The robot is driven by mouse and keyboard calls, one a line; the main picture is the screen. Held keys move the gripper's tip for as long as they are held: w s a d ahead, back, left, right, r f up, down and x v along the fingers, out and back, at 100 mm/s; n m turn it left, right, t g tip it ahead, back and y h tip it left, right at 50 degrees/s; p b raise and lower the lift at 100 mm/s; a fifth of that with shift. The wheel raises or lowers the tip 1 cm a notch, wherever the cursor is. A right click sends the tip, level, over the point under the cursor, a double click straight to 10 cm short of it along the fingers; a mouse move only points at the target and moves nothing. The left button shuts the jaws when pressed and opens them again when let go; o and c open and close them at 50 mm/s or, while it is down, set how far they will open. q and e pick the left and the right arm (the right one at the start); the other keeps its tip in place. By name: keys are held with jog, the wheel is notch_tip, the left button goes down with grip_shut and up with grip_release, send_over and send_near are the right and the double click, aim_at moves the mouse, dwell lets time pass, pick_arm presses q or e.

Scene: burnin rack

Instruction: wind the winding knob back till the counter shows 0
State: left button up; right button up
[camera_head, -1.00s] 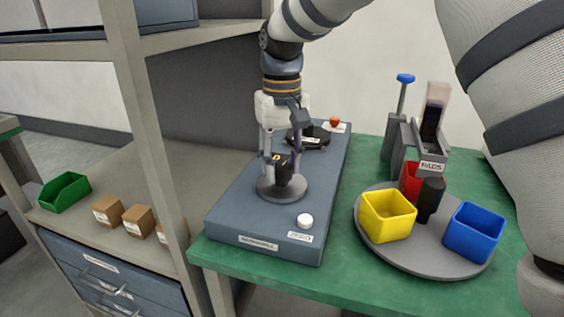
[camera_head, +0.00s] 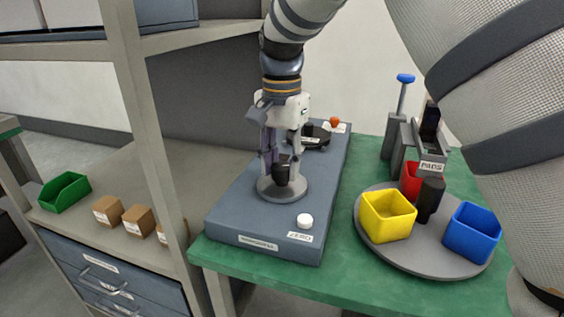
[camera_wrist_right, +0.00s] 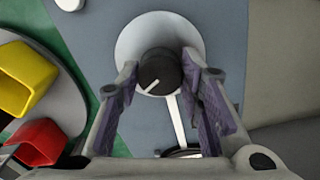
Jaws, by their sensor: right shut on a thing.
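The black winding knob (camera_head: 282,173) stands on a round grey dial plate (camera_head: 294,190) on top of a long blue-grey unit (camera_head: 235,222). My right gripper (camera_head: 281,167) points straight down over it and is shut on the knob. In the right wrist view, the knob (camera_wrist_right: 160,71) sits between the two fingers of my right gripper (camera_wrist_right: 161,64), and a white pointer line shows on its top. No counter reading can be made out in either view. My left gripper is out of view.
A white button (camera_head: 305,221) is on the unit's front end. To the right, a grey turntable (camera_head: 405,257) carries yellow (camera_head: 388,216), blue (camera_head: 472,232) and red bins on the green bench (camera_head: 335,270). A shelf post (camera_head: 152,130) stands left. My large arm link fills the right side.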

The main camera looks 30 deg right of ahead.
aim_at(282, 166)
jog(key=m, duration=0.5)
jog(key=shift+m, duration=0.4)
dwell(0.4)
jog(key=o, duration=1.2)
jog(key=shift+c, duration=0.2)
notch_tip(282, 166, up, 12)
